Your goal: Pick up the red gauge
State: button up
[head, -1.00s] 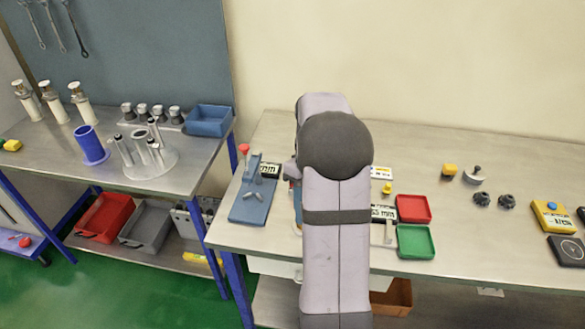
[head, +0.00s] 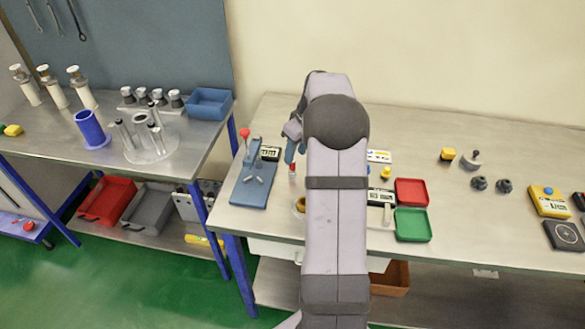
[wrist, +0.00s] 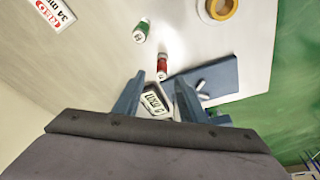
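The red gauge (wrist: 162,66) is a small red cylinder with a pale end. In the wrist view it lies just beyond my fingertips, near the blue plate's corner. In the head view the red gauge (head: 292,178) shows as a small red spot on the table below my fingers. My gripper (wrist: 157,84) is open, with its two blue fingers spread and nothing between them touching. In the head view my gripper (head: 291,153) is partly hidden by my arm and appears above the gauge.
A green gauge (wrist: 141,31) stands close to the red one. A blue clamp fixture (head: 254,185) and a size label (wrist: 155,101) are beside it. A yellow ring (wrist: 217,9) lies farther off. Red (head: 411,192) and green (head: 413,225) trays are to the right.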

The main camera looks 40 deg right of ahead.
aim_at(292, 168)
jog(key=shift+p+x, duration=1.2)
jog(key=shift+x, duration=1.2)
jog(key=shift+a, duration=0.15)
grip_shut()
